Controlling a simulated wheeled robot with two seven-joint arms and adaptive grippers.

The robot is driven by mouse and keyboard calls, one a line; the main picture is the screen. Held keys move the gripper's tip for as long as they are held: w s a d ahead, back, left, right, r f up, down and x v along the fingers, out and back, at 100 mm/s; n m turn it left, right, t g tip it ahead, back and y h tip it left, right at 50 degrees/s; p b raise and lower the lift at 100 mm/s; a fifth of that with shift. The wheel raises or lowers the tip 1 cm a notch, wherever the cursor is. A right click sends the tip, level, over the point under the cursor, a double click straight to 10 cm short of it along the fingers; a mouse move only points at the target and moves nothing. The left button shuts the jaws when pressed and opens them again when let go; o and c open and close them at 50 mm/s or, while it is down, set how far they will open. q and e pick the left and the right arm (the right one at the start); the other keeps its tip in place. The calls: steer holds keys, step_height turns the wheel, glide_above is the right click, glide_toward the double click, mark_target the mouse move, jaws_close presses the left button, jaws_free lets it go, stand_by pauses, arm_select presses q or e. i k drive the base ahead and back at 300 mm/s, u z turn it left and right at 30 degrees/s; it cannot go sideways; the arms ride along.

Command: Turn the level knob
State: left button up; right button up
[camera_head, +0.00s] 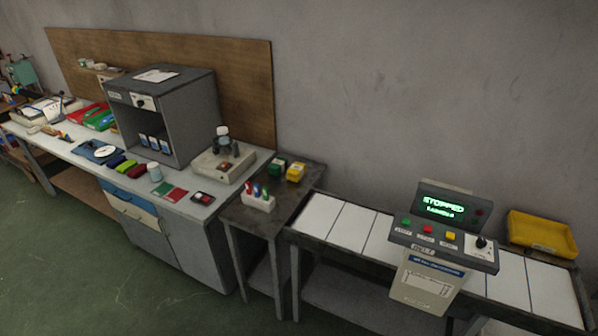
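A grey control box (443,250) stands over the belt table at the right. A black knob (482,243) sits on a pale plate at the right end of its sloped panel. The knob's label is too small to read. Green, red and yellow buttons (450,236) are to its left. The screen (444,206) above shows green text reading "STOPPED". A second dark knob (140,102) is on the front of the grey open cabinet (190,105) at the left. I cannot tell which knob is the level knob. Neither of my grippers is in view.
The belt table (340,222) with white panels runs under the control box. A yellow tray (541,234) lies behind the box at the right. A small dark table (240,214) joins it to the long workbench (195,210). Green floor (130,285) is clear in front.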

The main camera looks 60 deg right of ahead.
mark_target(481, 243)
steer(key=z, duration=1.7)
